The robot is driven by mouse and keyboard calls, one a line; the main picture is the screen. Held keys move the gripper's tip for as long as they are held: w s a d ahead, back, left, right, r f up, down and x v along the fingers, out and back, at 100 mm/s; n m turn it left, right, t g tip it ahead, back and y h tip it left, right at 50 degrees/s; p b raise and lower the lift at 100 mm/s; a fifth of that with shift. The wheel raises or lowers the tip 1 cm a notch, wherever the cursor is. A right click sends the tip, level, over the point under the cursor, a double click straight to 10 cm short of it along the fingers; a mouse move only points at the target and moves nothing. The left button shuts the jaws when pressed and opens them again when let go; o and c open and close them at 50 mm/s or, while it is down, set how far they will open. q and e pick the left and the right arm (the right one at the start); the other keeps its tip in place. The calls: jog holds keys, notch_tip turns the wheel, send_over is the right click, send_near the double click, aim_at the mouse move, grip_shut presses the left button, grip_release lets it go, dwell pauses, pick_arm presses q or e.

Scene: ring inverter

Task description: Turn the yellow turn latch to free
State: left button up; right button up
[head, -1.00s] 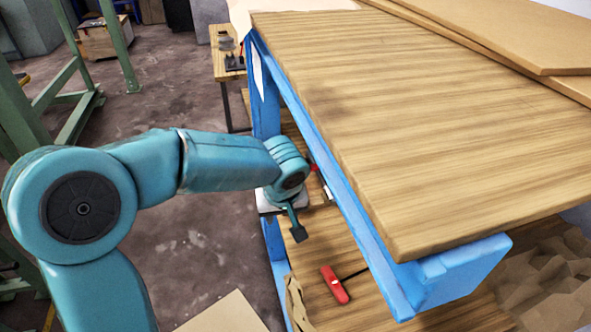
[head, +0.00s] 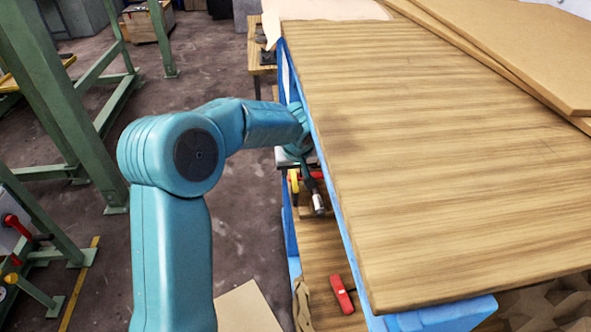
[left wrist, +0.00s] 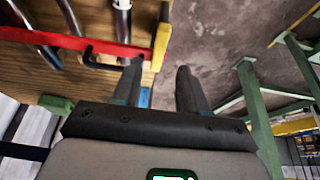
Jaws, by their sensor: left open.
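A small yellow-orange part (head: 13,278) shows on the green stand at the lower left of the head view, below a red lever (head: 17,227). My left gripper (left wrist: 158,82) is open and empty in the left wrist view. Its left fingertip appears close to a red bar (left wrist: 90,44) with a yellow end (left wrist: 162,42); I cannot tell if they touch. In the head view the left gripper (head: 314,192) is beside the bench edge, far from the stand. My right gripper is not in view.
The wooden bench top (head: 430,140) with its blue frame fills the right. A red-handled tool (head: 341,294) lies on the lower shelf. Green posts (head: 75,100) stand at the left. Bare floor (head: 245,215) lies between the stand and the bench.

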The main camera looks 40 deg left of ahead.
aim_at(294, 180)
pick_arm(q)
jog(key=x, duration=0.4)
jog(key=shift+d+f, duration=0.1)
